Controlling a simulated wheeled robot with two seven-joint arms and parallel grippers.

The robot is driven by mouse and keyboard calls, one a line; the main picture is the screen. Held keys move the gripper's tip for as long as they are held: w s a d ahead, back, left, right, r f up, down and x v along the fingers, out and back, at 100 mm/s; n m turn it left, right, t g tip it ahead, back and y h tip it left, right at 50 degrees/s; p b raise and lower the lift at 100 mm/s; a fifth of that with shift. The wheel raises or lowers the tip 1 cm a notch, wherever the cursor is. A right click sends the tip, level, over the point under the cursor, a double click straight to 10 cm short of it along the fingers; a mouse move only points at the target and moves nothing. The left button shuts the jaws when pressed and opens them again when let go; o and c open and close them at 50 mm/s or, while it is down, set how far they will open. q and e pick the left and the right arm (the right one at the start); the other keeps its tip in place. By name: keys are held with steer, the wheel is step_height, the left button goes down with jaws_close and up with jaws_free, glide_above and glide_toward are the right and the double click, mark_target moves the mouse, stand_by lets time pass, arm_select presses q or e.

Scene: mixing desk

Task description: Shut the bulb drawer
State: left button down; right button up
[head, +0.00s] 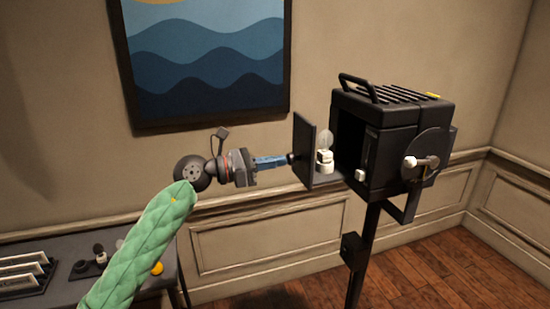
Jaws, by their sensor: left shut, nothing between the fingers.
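The bulb drawer (304,152) stands pulled out to the left of a black lamp housing (400,140) on a stand. Its upright dark front panel is apart from the housing's open side. A clear bulb (327,139) in a white socket (324,160) sits on the drawer behind the panel. My left gripper (286,160) comes in from the left, with blue fingers shut and empty. Its tips are at the small dark knob on the panel's outer face; I cannot tell whether they touch it. My right gripper is not in view.
The housing has a top handle (358,87) and a round side plate with a pale knob (423,162). Its stand (363,255) rises from the wood floor. A dark desk (70,290) with a rack of cards (24,275) is at lower left. A framed picture hangs behind.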

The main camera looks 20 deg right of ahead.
mark_target(319, 155)
arm_select(q)
steer(key=shift+d, duration=0.1)
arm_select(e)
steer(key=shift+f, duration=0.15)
